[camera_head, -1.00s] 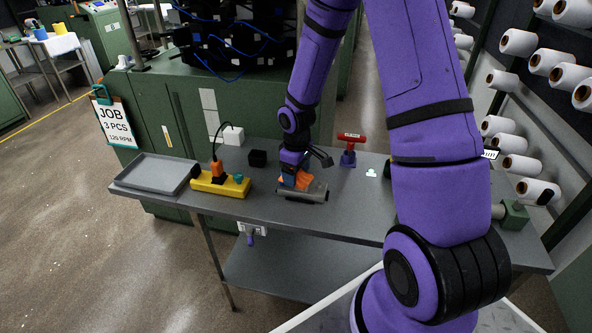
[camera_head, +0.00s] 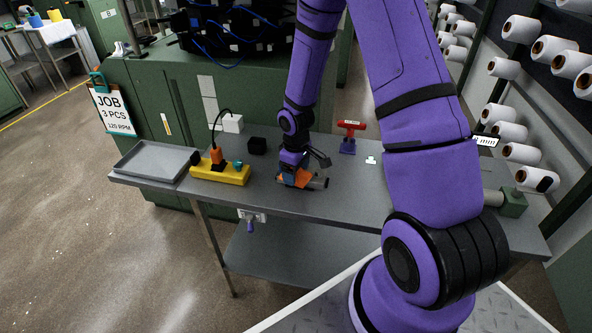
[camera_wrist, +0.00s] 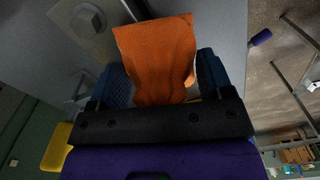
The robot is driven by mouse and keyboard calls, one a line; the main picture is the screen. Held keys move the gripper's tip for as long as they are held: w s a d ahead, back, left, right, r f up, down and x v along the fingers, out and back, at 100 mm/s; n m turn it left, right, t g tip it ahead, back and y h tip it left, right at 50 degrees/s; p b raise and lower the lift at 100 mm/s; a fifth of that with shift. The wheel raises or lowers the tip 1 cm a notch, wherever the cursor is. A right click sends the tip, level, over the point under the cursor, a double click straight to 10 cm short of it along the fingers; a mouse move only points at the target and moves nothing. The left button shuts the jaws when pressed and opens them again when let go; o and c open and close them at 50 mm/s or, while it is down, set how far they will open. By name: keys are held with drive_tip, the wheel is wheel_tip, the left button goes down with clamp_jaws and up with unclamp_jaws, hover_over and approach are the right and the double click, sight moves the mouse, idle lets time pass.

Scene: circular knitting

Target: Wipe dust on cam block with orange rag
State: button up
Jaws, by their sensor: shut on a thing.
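The orange rag (camera_head: 297,179) is held by my gripper (camera_head: 293,173) near the front edge of the grey table. In the wrist view the orange rag (camera_wrist: 158,62) hangs out between the blue fingertips of my gripper (camera_wrist: 162,85), which is shut on it. The grey cam block (camera_head: 318,183) lies on the table under and beside the rag. Its right end shows, while the rag and fingers hide much of the rest. I cannot make out dust on it, nor tell for sure whether the rag touches it.
A yellow block (camera_head: 220,173) with an orange plug stands left of my gripper, beside an empty grey tray (camera_head: 157,163).

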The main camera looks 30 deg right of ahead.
drive_tip(key=shift+f, duration=0.6)
drive_tip(key=o, duration=0.7)
drive_tip(key=shift+r, duration=0.4)
drive_tip(key=shift+c, duration=0.4)
drive_tip(key=c, duration=0.8)
drive_tip(key=shift+d, duration=0.1)
